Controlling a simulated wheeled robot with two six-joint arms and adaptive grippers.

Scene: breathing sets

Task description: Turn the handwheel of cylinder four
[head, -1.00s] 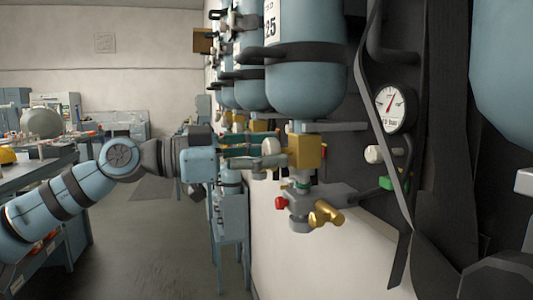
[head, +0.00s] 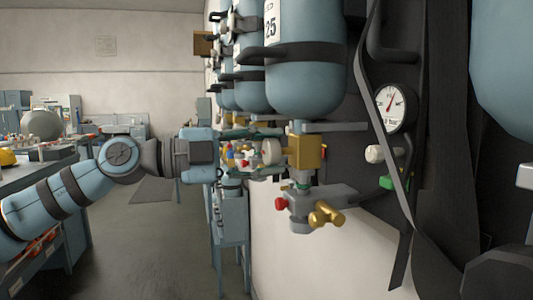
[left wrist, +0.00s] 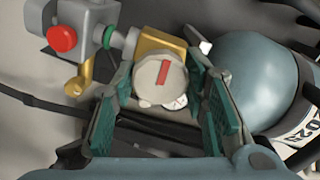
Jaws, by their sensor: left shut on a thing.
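The white round handwheel (head: 271,151) sits on the left side of a brass valve block (head: 308,151) below a blue-grey cylinder (head: 305,65) marked 25. In the left wrist view the handwheel (left wrist: 160,82) shows a red bar on its face, tilted slightly off upright. My left gripper (head: 262,150) reaches in from the left, its fingers shut around the handwheel. In the left wrist view the green-padded fingers of this gripper (left wrist: 160,70) lie on either side of the wheel. I cannot read a cylinder number four. My right gripper is not in view.
A grey fitting with a red knob (head: 281,203) and a brass tap (head: 326,214) hangs just below the block. A pressure gauge (head: 391,107) is to the right. More cylinders stand behind along the wall. The floor (head: 130,240) at lower left is clear.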

